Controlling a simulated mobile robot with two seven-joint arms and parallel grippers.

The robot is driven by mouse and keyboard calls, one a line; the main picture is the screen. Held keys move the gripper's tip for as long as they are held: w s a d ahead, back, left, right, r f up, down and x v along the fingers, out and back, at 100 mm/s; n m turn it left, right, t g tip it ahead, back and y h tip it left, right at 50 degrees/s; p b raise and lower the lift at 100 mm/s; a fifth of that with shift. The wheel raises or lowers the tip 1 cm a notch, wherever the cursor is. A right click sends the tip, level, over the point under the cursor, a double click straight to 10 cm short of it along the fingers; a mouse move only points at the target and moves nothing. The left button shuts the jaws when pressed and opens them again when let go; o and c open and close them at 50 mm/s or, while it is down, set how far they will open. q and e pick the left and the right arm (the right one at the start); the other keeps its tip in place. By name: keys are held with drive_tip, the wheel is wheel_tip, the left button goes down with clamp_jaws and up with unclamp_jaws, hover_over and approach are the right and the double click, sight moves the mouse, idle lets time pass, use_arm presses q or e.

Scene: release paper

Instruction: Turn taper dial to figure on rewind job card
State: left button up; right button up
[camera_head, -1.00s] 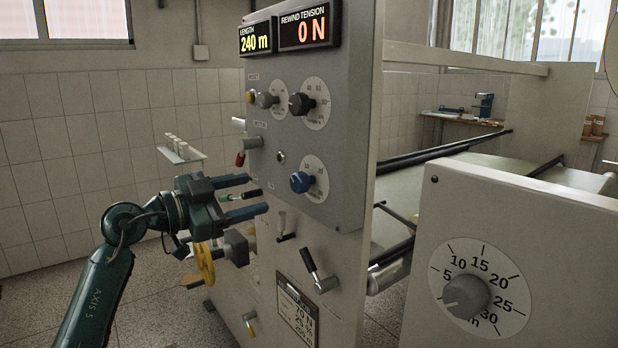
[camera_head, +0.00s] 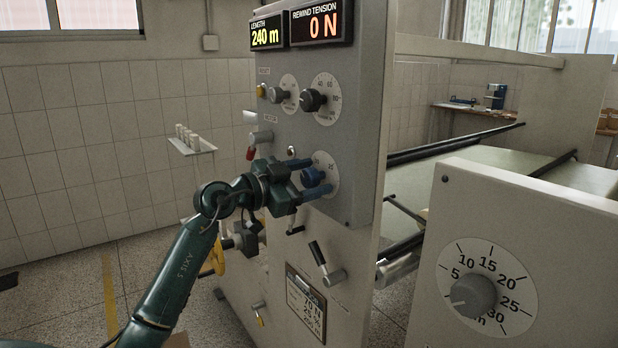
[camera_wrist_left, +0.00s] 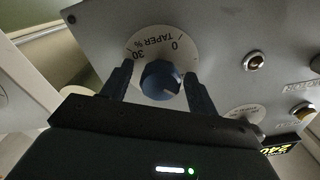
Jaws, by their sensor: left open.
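The blue taper dial (camera_head: 313,177) sits low on the machine's grey front panel. In the left wrist view the dial (camera_wrist_left: 161,80) shows upside down on a white scale plate (camera_wrist_left: 150,45) marked "TAPER %", with 0 and 30 legible. My left gripper (camera_head: 317,173) is open, its fingers on either side of the knob; I cannot tell whether they touch it. The knob's pointer setting is not clear. The rewind job card (camera_head: 305,306) hangs below on the machine's front; its top line seems to read 70 N, with smaller lines under it. My right gripper is out of view.
Above are a black dial (camera_head: 312,100), a smaller grey dial (camera_head: 277,95) and displays reading 240 m (camera_head: 266,37) and 0 N. A red-tipped lever (camera_head: 258,140) and a black-handled lever (camera_head: 318,255) stick out near my left gripper. A large grey dial (camera_head: 473,295) is at right.

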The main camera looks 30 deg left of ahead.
use_arm(q)
drive_tip(key=c, duration=1)
